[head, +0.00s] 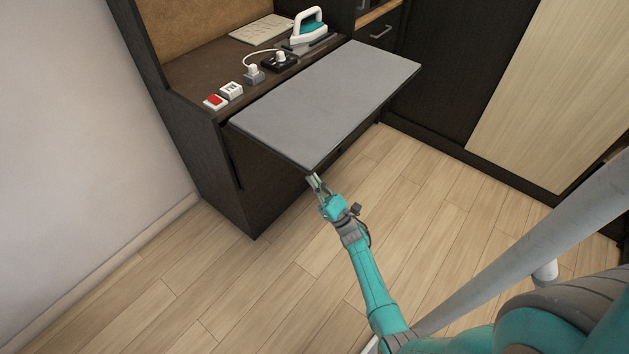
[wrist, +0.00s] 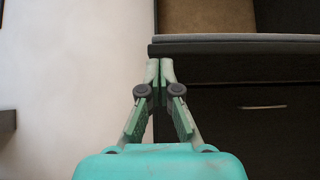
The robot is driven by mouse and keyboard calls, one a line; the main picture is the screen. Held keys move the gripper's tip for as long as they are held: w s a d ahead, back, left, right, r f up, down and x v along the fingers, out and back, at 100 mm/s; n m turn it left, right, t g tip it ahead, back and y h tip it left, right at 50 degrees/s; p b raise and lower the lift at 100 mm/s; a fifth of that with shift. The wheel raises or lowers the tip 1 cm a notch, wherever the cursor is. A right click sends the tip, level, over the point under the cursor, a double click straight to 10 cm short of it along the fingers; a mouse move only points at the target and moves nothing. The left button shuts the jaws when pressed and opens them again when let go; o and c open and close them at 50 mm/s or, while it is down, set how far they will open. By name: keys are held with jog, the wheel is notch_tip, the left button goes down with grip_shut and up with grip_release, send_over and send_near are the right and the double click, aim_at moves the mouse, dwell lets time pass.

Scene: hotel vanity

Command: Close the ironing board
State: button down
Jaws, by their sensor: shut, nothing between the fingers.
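The ironing board (head: 325,98) is a flat grey panel that sticks out level from the front of the dark vanity. In the wrist view its edge (wrist: 240,42) shows as a dark grey bar across the upper right. My gripper (head: 313,178) is at the board's near corner, at or just below its front edge. In the wrist view my gripper (wrist: 160,64) has its fingertips together with nothing between them, close to the left end of the board edge. I cannot tell whether the fingertips touch the board.
A teal and white iron (head: 309,34), a red switch (head: 214,101), a white switch (head: 231,91) and plugs (head: 254,73) sit on the vanity top (head: 190,72) behind the board. A drawer handle (wrist: 262,107) shows below the board. The wooden floor (head: 270,290) in front is clear.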

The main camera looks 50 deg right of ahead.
jog(key=shift+r, duration=0.15)
jog(key=r+g, duration=0.1)
jog(key=r, duration=0.3)
jog(key=w+r+g, duration=0.1)
jog(key=r+g, duration=0.1)
jog(key=r, duration=0.3)
jog(key=r+g, duration=0.1)
jog(key=r, duration=0.4)
jog(key=shift+w+a+r, duration=0.1)
jog(key=shift+w+r, duration=0.1)
jog(key=shift+w, duration=0.1)
jog(key=w+a+r, duration=0.2)
jog(key=w+r, duration=1.7)
jog(key=r, duration=0.2)
jog(key=w+d+f+x, duration=0.1)
jog(key=f+x, duration=0.1)
jog(key=x, duration=1.1)
jog(key=shift+w+a+f+g, duration=0.2)
jog(key=shift+w+a+g, duration=0.15)
jog(key=shift+w, duration=0.15)
